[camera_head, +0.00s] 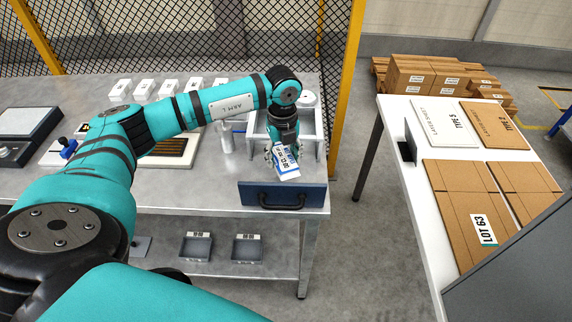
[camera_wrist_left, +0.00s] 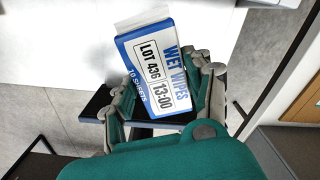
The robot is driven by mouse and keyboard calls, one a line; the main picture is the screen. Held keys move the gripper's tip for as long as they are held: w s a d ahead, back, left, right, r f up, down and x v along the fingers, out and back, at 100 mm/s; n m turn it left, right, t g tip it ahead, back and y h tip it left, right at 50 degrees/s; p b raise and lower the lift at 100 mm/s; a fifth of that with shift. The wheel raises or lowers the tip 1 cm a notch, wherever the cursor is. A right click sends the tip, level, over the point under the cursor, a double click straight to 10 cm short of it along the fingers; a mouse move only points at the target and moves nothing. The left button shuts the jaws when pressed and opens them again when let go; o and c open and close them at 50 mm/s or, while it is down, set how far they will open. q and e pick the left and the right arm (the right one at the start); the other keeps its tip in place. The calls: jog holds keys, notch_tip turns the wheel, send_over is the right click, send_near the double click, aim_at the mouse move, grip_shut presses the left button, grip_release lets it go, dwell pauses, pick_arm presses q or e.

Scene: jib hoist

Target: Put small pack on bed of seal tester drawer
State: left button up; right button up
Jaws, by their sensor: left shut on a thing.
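The small pack (camera_head: 287,165) is a white and blue wet wipes pack in my left gripper (camera_head: 283,152). In the left wrist view, the pack (camera_wrist_left: 158,72) reads "WET WIPES", "LOT 436", "13:00", and my left gripper (camera_wrist_left: 168,85) is shut on it, with a finger at each side. The pack is tilted in the head view. It shows just behind and above the drawer's dark blue front (camera_head: 300,196) with a black handle. The drawer's bed is mostly hidden by the gripper and pack. The grey seal tester (camera_head: 312,122) stands behind. My right gripper is not in view.
The metal bench (camera_head: 200,195) carries a row of white boxes (camera_head: 145,88), a slotted tray (camera_head: 172,150) and a scale-like device (camera_head: 22,125). Small trays (camera_head: 246,247) sit on the lower shelf. A white table (camera_head: 415,165) with cartons stands to the right, across a floor gap.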

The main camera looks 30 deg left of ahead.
aim_at(283, 158)
pick_arm(q)
jog(key=shift+s+f, duration=0.15)
jog(key=shift+f, duration=0.7)
jog(key=shift+f+p, duration=0.4)
jog(key=shift+f, duration=0.25)
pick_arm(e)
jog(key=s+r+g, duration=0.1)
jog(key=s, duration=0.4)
pick_arm(q)
jog(key=f, duration=0.2)
jog(key=shift+w+f+p, duration=0.3)
jog(key=shift+w+f, duration=0.05)
jog(key=o, duration=1.2)
jog(key=shift+f, duration=0.1)
jog(key=shift+c, duration=0.2)
jog(key=shift+r, duration=0.55)
notch_tip(283, 158, up, 10)
jog(key=b, duration=0.3)
jog(key=shift+r, duration=0.65)
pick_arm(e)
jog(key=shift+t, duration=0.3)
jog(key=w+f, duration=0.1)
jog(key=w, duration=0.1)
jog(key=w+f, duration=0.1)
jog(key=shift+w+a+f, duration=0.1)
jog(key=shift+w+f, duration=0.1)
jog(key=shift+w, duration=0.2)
